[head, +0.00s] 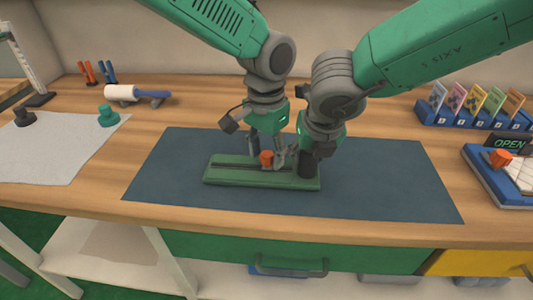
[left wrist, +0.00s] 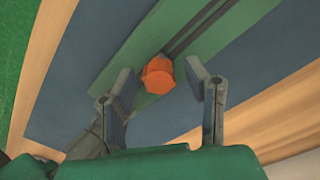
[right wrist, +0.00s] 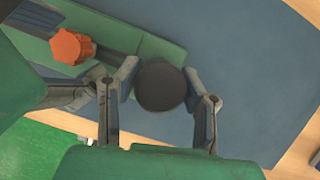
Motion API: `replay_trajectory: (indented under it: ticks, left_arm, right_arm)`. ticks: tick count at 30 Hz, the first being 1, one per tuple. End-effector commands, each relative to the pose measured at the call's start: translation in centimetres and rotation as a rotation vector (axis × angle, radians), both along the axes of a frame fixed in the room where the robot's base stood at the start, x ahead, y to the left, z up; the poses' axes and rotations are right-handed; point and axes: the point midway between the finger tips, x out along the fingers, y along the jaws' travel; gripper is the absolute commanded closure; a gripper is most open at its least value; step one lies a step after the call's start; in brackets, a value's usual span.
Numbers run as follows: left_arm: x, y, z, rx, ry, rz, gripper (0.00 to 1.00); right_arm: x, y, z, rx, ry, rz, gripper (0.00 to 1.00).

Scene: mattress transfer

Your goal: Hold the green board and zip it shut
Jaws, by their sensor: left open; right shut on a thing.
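The green board (head: 235,172) lies flat on a blue mat, with a dark slot running along it. An orange knob (head: 266,158) sits on the slot. In the left wrist view, my left gripper (left wrist: 160,78) is open, with its fingers on either side of the orange knob (left wrist: 158,75) and gaps showing between them. In the right wrist view, my right gripper (right wrist: 160,88) is shut on a black round post (right wrist: 161,87) at the board's right end. In the head view the post (head: 306,170) is partly hidden by that gripper.
The blue mat (head: 400,185) has free room on both sides of the board. A white sheet (head: 50,145) with small pieces lies at the left. A card rack (head: 470,113) and a blue tray (head: 490,180) are at the right.

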Motion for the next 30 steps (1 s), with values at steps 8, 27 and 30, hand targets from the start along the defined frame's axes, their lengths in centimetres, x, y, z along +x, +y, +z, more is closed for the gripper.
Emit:
replay_trajectory:
  ticks: [8,27,30]
  left_arm:
    - [0.0,0.0,-0.4,-0.001,-0.001,0.000,0.57]
    - [0.1,5.9,-0.4,0.002,-0.001,0.005,1.00]
    - [0.1,8.4,-0.4,0.000,-0.001,0.005,1.00]
  right_arm:
    - [0.0,0.0,0.1,0.002,-0.002,-0.001,1.00]
    - [0.0,0.0,0.0,0.000,-0.001,0.000,1.00]
    - [0.0,0.0,0.0,0.000,0.000,0.000,1.00]
